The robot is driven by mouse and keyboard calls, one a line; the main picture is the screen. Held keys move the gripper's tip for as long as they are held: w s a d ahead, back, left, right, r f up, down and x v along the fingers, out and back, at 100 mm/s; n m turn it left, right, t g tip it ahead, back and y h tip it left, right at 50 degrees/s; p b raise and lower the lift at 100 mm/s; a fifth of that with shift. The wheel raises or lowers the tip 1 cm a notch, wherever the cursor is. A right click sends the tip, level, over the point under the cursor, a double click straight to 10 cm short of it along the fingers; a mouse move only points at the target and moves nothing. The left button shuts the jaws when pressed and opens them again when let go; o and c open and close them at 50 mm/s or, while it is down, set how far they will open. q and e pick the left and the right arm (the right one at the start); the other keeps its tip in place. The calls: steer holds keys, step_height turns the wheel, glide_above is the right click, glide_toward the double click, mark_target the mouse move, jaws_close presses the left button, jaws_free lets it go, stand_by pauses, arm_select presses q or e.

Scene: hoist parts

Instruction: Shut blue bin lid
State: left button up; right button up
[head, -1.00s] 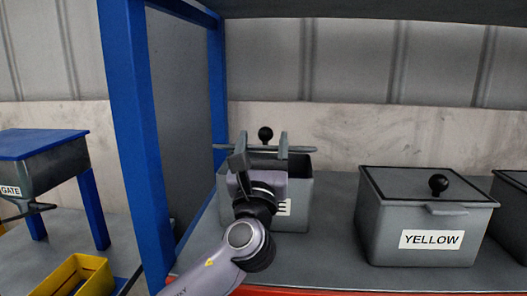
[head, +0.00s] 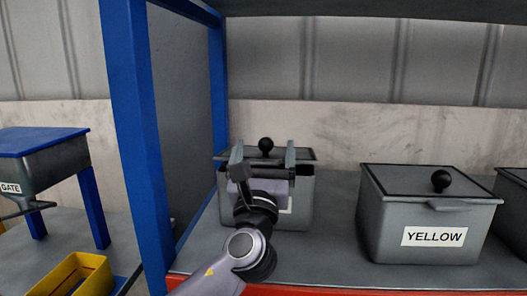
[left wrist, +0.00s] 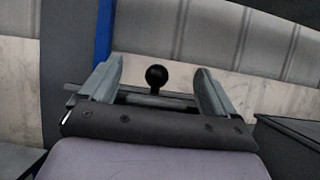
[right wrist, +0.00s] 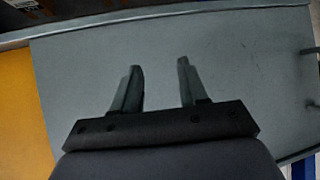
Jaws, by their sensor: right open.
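The bin behind my left gripper (head: 264,156) is grey, and its label is mostly hidden by the gripper and wrist. Its grey lid (head: 308,155) lies about level at the bin's (head: 304,200) rim, with a black ball knob (head: 265,145) on top. I cannot tell whether the lid is fully seated. The left gripper is open, its fingers apart at the lid's front. In the left wrist view the knob (left wrist: 156,76) shows between and beyond the fingers, not gripped. My right gripper (right wrist: 159,68) is open and empty over a grey surface.
A closed grey bin labelled YELLOW (head: 432,236) stands to the right, with another bin (head: 513,200) partly in view beyond it. A blue post (head: 140,150) stands close on the left. A yellow tray (head: 75,275) and a GATE hopper (head: 45,165) are farther left.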

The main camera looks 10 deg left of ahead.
arm_select(q)
steer(key=v, duration=0.7)
stand_by(0.4)
steer(key=shift+s, duration=0.15)
